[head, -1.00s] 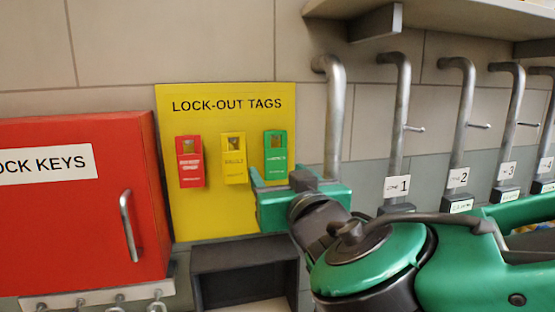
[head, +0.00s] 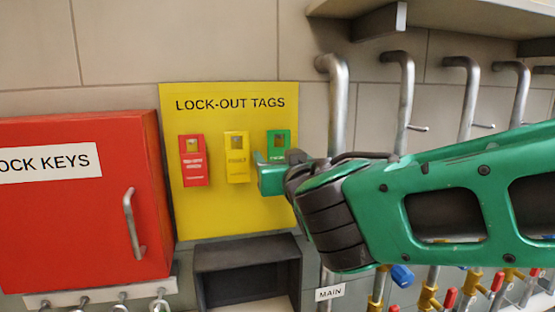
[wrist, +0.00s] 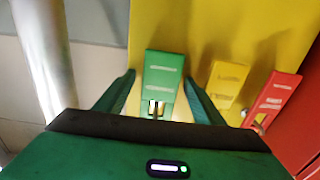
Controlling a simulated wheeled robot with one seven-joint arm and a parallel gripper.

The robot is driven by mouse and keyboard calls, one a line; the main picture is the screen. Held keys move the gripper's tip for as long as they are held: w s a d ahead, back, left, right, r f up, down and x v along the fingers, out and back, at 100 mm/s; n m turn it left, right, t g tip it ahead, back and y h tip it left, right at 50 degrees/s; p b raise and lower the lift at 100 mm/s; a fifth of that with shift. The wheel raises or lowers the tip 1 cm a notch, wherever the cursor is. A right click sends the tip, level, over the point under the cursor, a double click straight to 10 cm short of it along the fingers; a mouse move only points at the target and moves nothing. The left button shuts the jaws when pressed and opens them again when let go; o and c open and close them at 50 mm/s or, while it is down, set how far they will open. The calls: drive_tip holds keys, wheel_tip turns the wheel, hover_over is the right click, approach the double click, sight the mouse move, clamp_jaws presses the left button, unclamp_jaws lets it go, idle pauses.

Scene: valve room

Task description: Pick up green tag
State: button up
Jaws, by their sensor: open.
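The green tag (head: 278,141) hangs on the yellow lock-out tags board (head: 230,217), right of the yellow tag. In the head view my gripper (head: 262,172) covers its lower part. In the wrist view the green tag (wrist: 160,82) lies between the two open fingers of my gripper (wrist: 158,92). A gap shows on each side of the tag, and I cannot tell whether a finger touches it.
A yellow tag (head: 236,158) and a red tag (head: 193,160) hang to the left on the board. A red key cabinet (head: 75,225) stands left. A dark open box (head: 246,249) is below the board. A vertical pipe (head: 337,110) runs close on the right.

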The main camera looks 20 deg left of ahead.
drive_tip(key=c, duration=1.1)
